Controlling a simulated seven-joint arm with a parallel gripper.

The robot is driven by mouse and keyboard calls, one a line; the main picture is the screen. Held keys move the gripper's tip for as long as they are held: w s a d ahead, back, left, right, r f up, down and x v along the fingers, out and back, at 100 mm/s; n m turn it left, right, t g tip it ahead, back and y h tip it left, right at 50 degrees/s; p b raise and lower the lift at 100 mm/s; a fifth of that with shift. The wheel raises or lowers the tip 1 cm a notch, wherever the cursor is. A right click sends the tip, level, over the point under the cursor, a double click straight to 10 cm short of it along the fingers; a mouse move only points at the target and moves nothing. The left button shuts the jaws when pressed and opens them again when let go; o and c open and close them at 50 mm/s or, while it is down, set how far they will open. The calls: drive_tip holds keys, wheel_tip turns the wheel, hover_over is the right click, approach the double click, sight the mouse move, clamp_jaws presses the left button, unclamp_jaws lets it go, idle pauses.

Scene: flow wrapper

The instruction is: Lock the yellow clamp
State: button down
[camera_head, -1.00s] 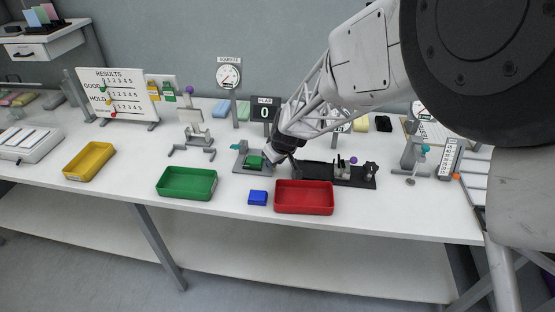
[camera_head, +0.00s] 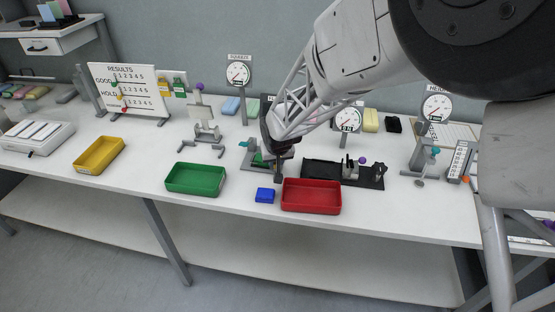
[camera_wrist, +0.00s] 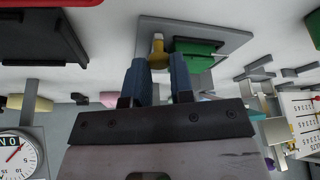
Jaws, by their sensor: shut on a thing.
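The yellow clamp (camera_wrist: 158,48) shows in the wrist view as a yellow handle standing on a grey base plate (camera_wrist: 152,24). My gripper (camera_wrist: 159,66) has its two blue-padded fingers on either side of the handle, shut on it. A green block (camera_wrist: 196,50) sits on the plate close beside the clamp. In the head view my gripper (camera_head: 279,174) is down at the right side of the same plate (camera_head: 248,166). It hides the clamp and most of the green block (camera_head: 258,160).
A red tray (camera_head: 311,209), a blue block (camera_head: 265,195) and a green tray (camera_head: 169,186) lie in front of the plate. A black fixture (camera_head: 318,172) stands to the right. A grey stand (camera_head: 205,131) is behind left.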

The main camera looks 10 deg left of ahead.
drive_tip(key=shift+a+m, duration=0.2)
drive_tip(key=shift+m, duration=0.2)
idle(0.3)
drive_tip(key=c, duration=1)
unclamp_jaws()
drive_tip(key=shift+r, duration=0.15)
drive_tip(key=shift+v, duration=3.75)
drive_tip(key=shift+s, duration=0.15)
